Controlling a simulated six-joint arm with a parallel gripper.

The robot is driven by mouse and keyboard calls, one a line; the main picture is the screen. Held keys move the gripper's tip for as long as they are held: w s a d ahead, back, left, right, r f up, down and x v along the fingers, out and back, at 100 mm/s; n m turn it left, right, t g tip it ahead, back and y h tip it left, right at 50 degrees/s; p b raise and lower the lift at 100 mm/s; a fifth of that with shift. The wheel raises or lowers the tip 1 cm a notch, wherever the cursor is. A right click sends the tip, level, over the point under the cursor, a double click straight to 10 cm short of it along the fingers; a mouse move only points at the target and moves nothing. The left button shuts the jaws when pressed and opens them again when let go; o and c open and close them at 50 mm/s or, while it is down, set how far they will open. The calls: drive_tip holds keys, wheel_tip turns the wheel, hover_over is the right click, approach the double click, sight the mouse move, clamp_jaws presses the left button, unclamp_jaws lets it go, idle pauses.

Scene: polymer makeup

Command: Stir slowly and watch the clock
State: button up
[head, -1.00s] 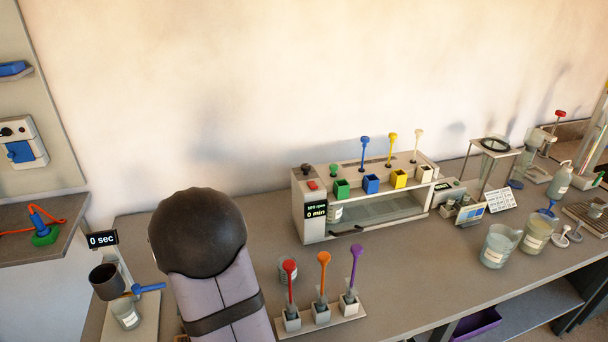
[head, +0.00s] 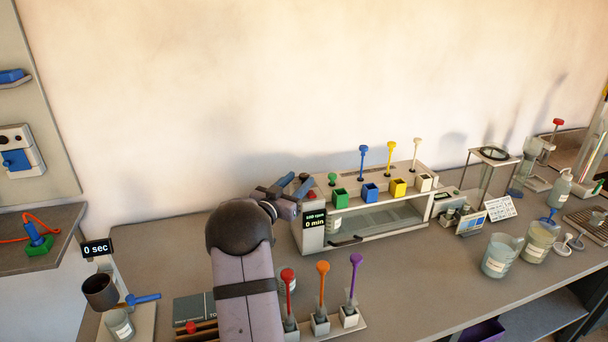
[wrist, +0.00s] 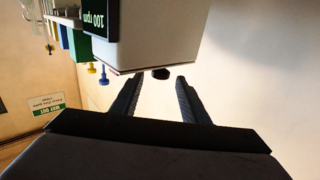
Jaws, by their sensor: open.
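The stirrer unit (head: 313,238) is a pale box on the bench, and its display (head: 314,219) reads 100 rpm and 0 min. The display also shows in the wrist view (wrist: 99,14). My gripper (head: 297,182) is at the unit's left end, by its top. In the wrist view my gripper (wrist: 156,80) is open and empty, with a dark knob (wrist: 160,73) on the unit visible beyond and between the fingertips. I cannot tell whether the fingers touch it. Green (head: 341,201), blue (head: 370,196) and yellow (head: 398,190) blocks sit along the unit's front.
Red (head: 288,277), orange (head: 322,269) and purple (head: 355,261) handled tools stand in a front rack near my arm. At left, a second display (head: 97,248) reads 0 sec above a dark cup (head: 100,291). Beakers (head: 500,256) stand at right.

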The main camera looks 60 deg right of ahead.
sight(302, 177)
drive_tip(key=shift+d+p, duration=0.45)
drive_tip(key=shift+d, duration=1.7)
drive_tip(key=c, duration=1)
